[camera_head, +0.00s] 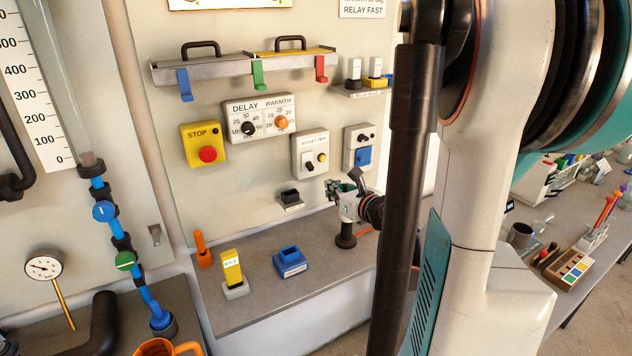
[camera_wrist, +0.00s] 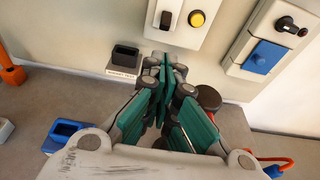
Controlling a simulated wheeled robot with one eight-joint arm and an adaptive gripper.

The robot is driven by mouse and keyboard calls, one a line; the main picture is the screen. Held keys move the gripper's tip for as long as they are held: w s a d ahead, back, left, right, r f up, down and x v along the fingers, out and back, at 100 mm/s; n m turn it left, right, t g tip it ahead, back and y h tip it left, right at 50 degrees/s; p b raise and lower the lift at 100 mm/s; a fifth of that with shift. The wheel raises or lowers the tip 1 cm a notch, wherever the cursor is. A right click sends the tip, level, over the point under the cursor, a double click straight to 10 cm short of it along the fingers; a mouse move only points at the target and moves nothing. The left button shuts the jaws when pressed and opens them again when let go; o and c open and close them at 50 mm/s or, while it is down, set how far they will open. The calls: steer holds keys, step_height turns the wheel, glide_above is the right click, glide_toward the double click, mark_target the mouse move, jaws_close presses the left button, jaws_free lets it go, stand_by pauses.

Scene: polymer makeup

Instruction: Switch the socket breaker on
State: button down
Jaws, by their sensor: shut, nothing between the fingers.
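A pale wall box (camera_head: 311,154), with small print whose first word looks like "SOCKET", has a dark switch (camera_head: 308,166) and a yellow round button (camera_head: 323,157). In the wrist view its lower part (camera_wrist: 180,36) shows at the top, with the dark switch (camera_wrist: 166,18) and yellow button (camera_wrist: 197,18). To its right is another pale wall box (camera_head: 351,138) with a black knob and a blue cover (camera_head: 363,156). I cannot tell the switch's position. My gripper (camera_head: 356,178) is shut and empty, apart from both boxes and below them; its fingers (camera_wrist: 167,72) point toward the wall.
A small dark open holder (camera_head: 290,198) stands left of my gripper. The bench also holds a blue holder (camera_head: 290,262), a yellow block (camera_head: 231,268) and a dark round post (camera_head: 345,238) under my gripper. A red stop button (camera_head: 207,154) is on the wall. The front bench top is mostly clear.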

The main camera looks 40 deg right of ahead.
mark_target(310, 166)
steer(key=shift+w, duration=0.1)
steer(key=b+x, duration=0.2)
steer(key=x, duration=0.8)
